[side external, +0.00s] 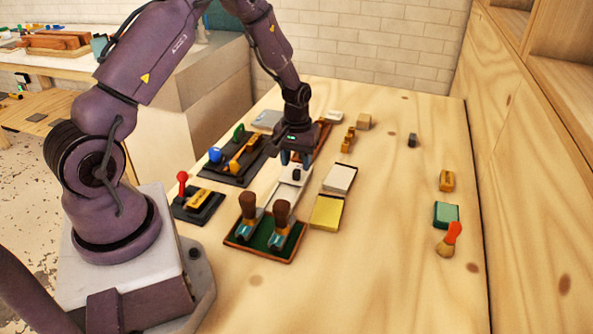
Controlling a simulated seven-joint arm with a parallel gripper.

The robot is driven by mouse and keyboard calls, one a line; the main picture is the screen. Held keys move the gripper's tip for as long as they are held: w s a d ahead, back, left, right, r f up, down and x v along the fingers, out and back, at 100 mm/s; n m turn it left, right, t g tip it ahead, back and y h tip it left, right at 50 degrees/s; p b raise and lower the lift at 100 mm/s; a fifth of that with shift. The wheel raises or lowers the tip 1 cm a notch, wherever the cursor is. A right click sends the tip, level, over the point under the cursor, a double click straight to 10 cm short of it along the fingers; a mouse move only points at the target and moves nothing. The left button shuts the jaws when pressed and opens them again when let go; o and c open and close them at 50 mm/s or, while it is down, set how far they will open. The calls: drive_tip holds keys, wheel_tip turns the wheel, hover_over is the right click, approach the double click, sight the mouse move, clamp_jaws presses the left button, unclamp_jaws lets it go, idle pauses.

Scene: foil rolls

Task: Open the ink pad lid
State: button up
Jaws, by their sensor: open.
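My gripper (296,158) points down over the middle of the table and is open, with nothing seen between its fingers. Just below it lies a pale, flat case (286,194) with a small dark part near its far end; it may be the ink pad. The fingers overlap its far end in this view, and I cannot tell whether they touch it. I see no raised lid on it. A small teal box (446,212) with a dark edge lies at the right; I cannot tell if it is an ink pad too.
A green-lined tray (262,241) with two wooden-handled stamps stands in front. A yellow pad (327,212) and a white pad (340,178) lie right of the case. Dark trays (232,176) with coloured tools are at left. The table's front right is clear.

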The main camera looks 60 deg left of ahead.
sight(297, 170)
drive_tip(key=shift+f, duration=1.75)
clamp_jaws()
drive_tip(key=s+d, duration=0.6)
drive_tip(key=shift+s+d, duration=0.2)
unclamp_jaws()
